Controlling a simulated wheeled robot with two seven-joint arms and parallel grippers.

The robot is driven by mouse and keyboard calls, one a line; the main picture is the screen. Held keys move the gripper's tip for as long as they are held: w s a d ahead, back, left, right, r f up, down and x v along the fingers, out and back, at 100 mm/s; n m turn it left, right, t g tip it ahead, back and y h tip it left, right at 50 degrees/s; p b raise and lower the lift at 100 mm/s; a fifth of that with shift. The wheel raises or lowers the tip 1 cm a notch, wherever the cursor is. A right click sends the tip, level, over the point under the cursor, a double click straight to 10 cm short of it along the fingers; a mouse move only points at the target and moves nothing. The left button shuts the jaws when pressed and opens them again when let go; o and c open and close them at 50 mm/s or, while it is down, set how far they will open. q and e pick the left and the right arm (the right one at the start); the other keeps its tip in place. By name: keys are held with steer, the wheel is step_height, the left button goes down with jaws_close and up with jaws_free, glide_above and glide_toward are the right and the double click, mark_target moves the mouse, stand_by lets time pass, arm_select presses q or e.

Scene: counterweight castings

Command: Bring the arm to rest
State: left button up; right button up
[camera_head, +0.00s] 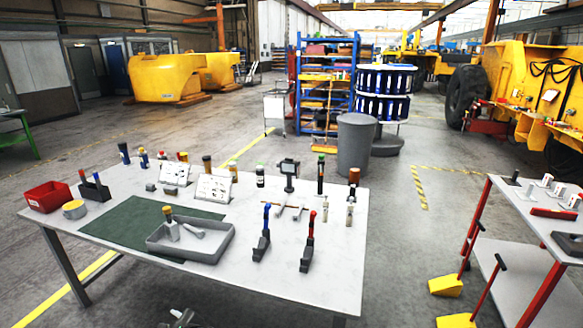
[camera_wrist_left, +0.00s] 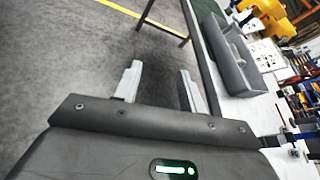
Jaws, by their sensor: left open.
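My left gripper (camera_wrist_left: 160,84) is open and empty in the left wrist view, its two pale fingers spread apart over bare floor beside the table edge. In the head view only a small part of my left gripper (camera_head: 180,318) shows at the bottom edge, below and in front of the white table (camera_head: 335,262). It appears clear of the table. My right gripper is in neither view.
On the table are a grey tray (camera_head: 213,253), a green mat (camera_head: 110,224), a red bin (camera_head: 47,196) and several upright tools. A red-framed cart (camera_head: 487,215) stands at right. A grey bin (camera_head: 355,145) stands behind the table. Floor in front is clear.

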arm_select(q)
steer(key=w+d+f+n+t+h+b, duration=0.1)
steer(key=w+d+f+n+t+h, duration=0.2)
steer(key=f+n, duration=0.55)
steer(key=s+d+f+n+g+h+b, duration=0.25)
steer(key=s+f, duration=0.45)
steer(key=f, duration=0.4)
steer(key=s+d+f+n+g+h+b, duration=0.1)
steer(key=s+d+f+n+h, duration=0.2)
steer(key=s+f, duration=0.5)
steer(key=s+f+n+g+h+b, duration=0.2)
steer(key=s+f+n+g+b, duration=0.15)
steer(key=s+f, duration=1.45)
steer(key=s+f+g+b, duration=0.1)
steer(key=s+f, duration=0.2)
steer(key=s, duration=0.8)
steer(key=s+f+n+g+b, duration=0.1)
steer(key=s+f+g+b, duration=0.1)
steer(key=s, duration=1)
steer(key=shift+s+a+f+h, duration=0.15)
steer(key=shift+a+f+h, duration=0.2)
steer(key=shift+a+f, duration=0.15)
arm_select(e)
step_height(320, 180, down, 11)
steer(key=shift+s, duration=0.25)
